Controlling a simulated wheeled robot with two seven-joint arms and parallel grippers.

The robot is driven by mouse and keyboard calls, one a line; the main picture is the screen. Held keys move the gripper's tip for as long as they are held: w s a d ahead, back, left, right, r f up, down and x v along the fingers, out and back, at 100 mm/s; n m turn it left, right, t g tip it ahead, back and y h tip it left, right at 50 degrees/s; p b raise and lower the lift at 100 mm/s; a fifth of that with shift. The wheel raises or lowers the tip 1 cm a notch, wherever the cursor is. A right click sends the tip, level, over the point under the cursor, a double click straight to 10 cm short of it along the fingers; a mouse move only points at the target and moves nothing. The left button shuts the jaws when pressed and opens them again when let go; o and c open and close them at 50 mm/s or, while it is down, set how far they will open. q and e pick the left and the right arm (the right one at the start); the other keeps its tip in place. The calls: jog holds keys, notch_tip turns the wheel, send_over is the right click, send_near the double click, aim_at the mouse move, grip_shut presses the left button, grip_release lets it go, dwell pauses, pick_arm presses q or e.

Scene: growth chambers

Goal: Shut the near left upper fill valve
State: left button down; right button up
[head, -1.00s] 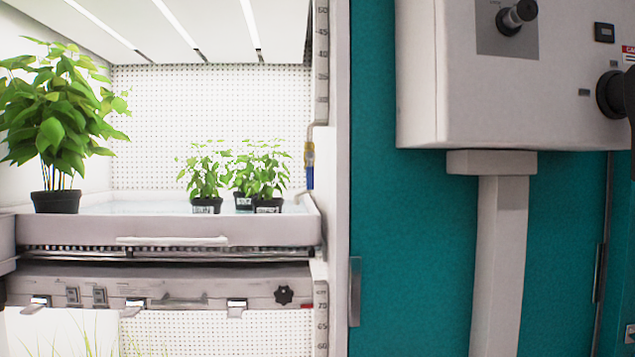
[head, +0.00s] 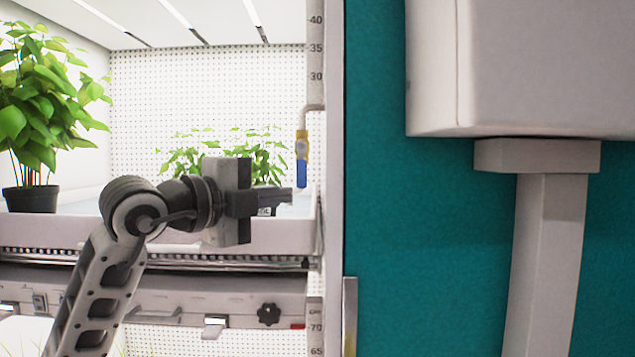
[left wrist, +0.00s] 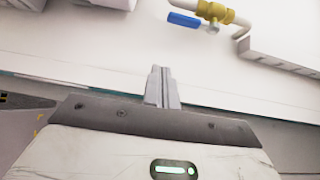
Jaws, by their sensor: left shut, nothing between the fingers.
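The fill valve (head: 301,148) has a brass body on a thin pipe at the right side of the upper chamber opening. Its blue lever (head: 301,174) hangs straight down, roughly in line with the pipe. My left gripper (head: 290,195) is shut and empty, its fingers pointing right, close to the lever's lower end in the picture; I cannot tell whether it touches. In the left wrist view the shut fingers (left wrist: 162,88) are in the middle. The blue lever (left wrist: 184,19) and brass body (left wrist: 213,12) lie beyond them, apart from the tips. My right gripper is not in view.
The upper tray (head: 45,230) holds a large potted plant (head: 40,110) at left and smaller plants (head: 183,160) behind my gripper. A black knob (head: 268,314) is on the unit below. A teal panel (head: 430,230) and a grey box (head: 530,70) stand at right.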

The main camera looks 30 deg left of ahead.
aim_at(304, 179)
pick_arm(q)
jog(key=shift+s+a+r+n+y, duration=0.25)
jog(key=shift+a+r+n+y, duration=0.45)
jog(key=shift+a+r+y, duration=0.35)
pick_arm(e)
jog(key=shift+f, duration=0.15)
pick_arm(q)
jog(key=shift+a+f, duration=0.1)
jog(key=shift+f, duration=0.05)
jog(key=w+p, duration=0.1)
jog(key=w, duration=0.2)
jog(key=w+d+p, duration=0.1)
jog(key=w, duration=0.2)
jog(key=w+p, duration=0.1)
jog(key=w, duration=0.2)
jog(key=shift+d, duration=0.15)
jog(key=shift+w+p, duration=0.3)
jog(key=shift+w, duration=0.25)
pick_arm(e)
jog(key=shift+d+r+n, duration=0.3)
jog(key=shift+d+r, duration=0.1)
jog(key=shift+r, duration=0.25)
pick_arm(q)
jog(key=shift+s, duration=0.1)
